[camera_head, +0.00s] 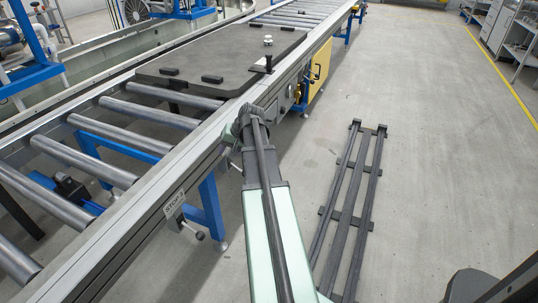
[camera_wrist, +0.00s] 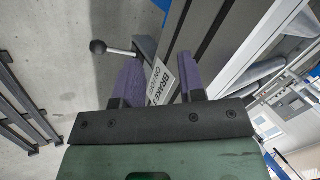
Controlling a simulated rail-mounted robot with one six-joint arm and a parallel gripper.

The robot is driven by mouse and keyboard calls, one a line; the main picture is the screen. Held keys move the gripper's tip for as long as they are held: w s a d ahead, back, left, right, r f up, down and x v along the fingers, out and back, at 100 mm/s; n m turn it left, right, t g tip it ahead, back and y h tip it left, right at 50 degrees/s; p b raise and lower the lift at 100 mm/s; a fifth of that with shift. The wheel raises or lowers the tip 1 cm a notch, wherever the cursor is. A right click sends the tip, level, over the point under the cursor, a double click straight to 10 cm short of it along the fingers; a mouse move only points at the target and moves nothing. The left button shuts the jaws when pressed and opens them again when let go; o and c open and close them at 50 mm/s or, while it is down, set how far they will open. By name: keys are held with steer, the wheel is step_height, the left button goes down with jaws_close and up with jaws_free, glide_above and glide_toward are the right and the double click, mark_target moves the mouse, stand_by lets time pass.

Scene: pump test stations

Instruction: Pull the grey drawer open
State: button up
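A grey cabinet (camera_head: 499,28) with what look like drawer fronts stands at the far right back in the head view. It is small there, and I cannot tell which front is the grey drawer or how far any is open. My gripper's two purple fingers (camera_wrist: 161,82) are apart in the wrist view, with nothing seen held between them. Behind them are a brake label (camera_wrist: 160,82) and the side of the conveyor. In the head view my arm reaches to the conveyor edge, far from the cabinet, and the fingers cannot be made out.
A roller conveyor (camera_head: 125,118) carries a dark plate (camera_head: 225,62). A lever with a black ball knob (camera_wrist: 98,47) sticks out near the fingers. A dark rail frame (camera_head: 350,205) lies on the floor at right. The floor beyond it, up to the yellow line, is clear.

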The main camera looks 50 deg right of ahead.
steer(key=d+f+m+t+h+b, duration=0.1)
steer(key=d+f+m+t+b, duration=0.1)
steer(key=d+f+b, duration=0.65)
steer(key=d+f+m+t+b, duration=0.25)
steer(key=d+f+b, duration=0.35)
steer(key=d, duration=0.5)
steer(key=m+t+h+b, duration=0.4)
steer(key=m+t, duration=0.1)
steer(key=t, duration=0.1)
glide_toward(269, 126)
steer(key=shift+g, duration=0.25)
steer(key=b+x, duration=0.2)
steer(key=x, duration=0.8)
steer(key=shift+w+d+f, duration=0.1)
steer(key=shift+w+d, duration=0.05)
steer(key=shift+w, duration=0.05)
steer(key=shift+c, duration=0.3)
jaws_close()
